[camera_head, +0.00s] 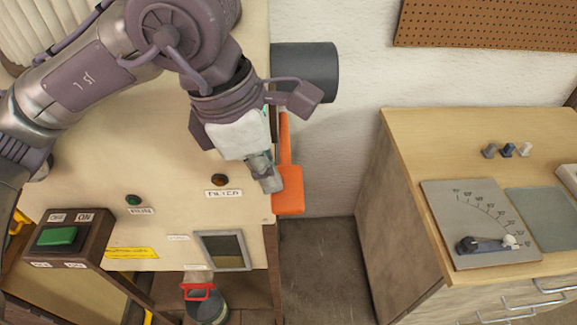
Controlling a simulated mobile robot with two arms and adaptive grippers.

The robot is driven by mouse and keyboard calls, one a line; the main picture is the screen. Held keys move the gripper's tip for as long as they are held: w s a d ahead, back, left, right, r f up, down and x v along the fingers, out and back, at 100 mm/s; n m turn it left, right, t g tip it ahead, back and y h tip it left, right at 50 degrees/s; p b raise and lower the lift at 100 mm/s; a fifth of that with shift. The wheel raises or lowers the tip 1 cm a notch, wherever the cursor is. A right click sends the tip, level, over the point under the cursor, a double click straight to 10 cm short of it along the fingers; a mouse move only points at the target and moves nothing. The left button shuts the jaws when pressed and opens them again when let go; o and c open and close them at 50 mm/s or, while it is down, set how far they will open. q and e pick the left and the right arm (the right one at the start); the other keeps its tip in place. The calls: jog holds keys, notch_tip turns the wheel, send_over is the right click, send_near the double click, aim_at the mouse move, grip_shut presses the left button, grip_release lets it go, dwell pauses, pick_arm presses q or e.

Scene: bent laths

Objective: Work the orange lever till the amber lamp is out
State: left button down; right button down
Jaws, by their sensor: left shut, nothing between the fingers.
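The orange lever (289,198) stands at the right edge of the pale machine panel, its narrow shaft running up from a wide flat lower end. My left gripper (271,184) is shut and empty, pointing down at the left side of the lever's wide end. It looks very close to it or touching; I cannot tell which. The amber lamp (219,180) sits left of my gripper on the panel above a small label. It looks dull brown-orange, with no clear glow. My right gripper is not in view.
A green lamp (133,200) marked RUN and a switch box (57,237) with a green rocker are at left. A dark cylinder (305,72) juts out above the lever. A wooden cabinet (400,150) stands at right, with a floor gap between.

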pick_arm(q)
jog(key=shift+s+a+r, duration=0.1)
jog(key=shift+a+r, duration=0.15)
jog(key=shift+a, duration=0.8)
jog(key=v, duration=1.2)
dwell(0.7)
